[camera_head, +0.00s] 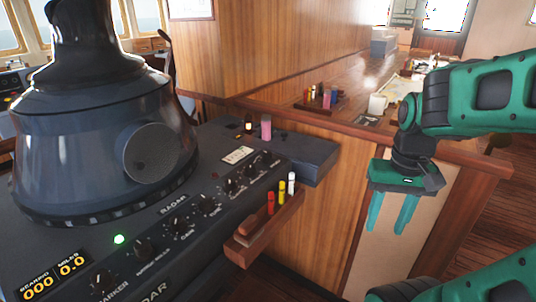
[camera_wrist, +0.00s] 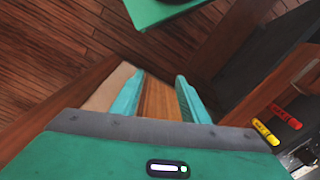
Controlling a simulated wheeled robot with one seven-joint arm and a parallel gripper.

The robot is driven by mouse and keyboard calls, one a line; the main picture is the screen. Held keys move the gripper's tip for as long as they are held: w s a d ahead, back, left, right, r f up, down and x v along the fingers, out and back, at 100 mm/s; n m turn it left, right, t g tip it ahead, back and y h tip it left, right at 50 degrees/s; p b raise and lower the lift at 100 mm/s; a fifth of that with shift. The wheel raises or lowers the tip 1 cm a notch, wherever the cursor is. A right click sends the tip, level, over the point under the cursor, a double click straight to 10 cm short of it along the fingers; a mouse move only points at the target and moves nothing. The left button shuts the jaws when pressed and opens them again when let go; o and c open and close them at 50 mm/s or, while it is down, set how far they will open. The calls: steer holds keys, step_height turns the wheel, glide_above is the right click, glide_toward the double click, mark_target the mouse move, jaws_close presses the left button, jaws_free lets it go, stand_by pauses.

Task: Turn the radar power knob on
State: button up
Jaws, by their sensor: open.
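The dark radar console (camera_head: 170,208) stands at the left in the head view, with "RADAR" on its sloped panel. A row of black knobs runs along the panel, among them one labelled gain (camera_head: 180,228), one labelled tune (camera_head: 207,206) and several farther right (camera_head: 250,171). Most labels are too small to read, so I cannot tell which knob is the power knob. My gripper (camera_head: 386,228) is open and empty, pointing down, to the right of the console and apart from it. In the wrist view its two teal fingers (camera_wrist: 158,82) are spread with nothing between them.
A wooden holder (camera_head: 245,248) with red, yellow and white markers sticks out from the console's front edge, between knobs and gripper. A large radar hood (camera_head: 95,130) rises from the console. A green light (camera_head: 118,239) glows. A wooden counter (camera_head: 400,140) stands behind my gripper.

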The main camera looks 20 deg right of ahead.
steer(key=w+a+r+n+t+y, duration=0.15)
steer(key=w+r+n, duration=0.25)
steer(key=w, duration=0.4)
steer(key=w+a+r+n, duration=0.3)
steer(key=w+n, duration=0.1)
steer(key=w, duration=0.5)
steer(key=n+y, duration=0.2)
steer(key=n, duration=0.8)
glide_toward(268, 153)
steer(key=shift+m+t, duration=0.3)
steer(key=shift+t, duration=0.15)
steer(key=x, duration=0.8)
steer(key=shift+s+f, duration=0.2)
steer(key=shift+c, duration=0.6)
jaws_close()
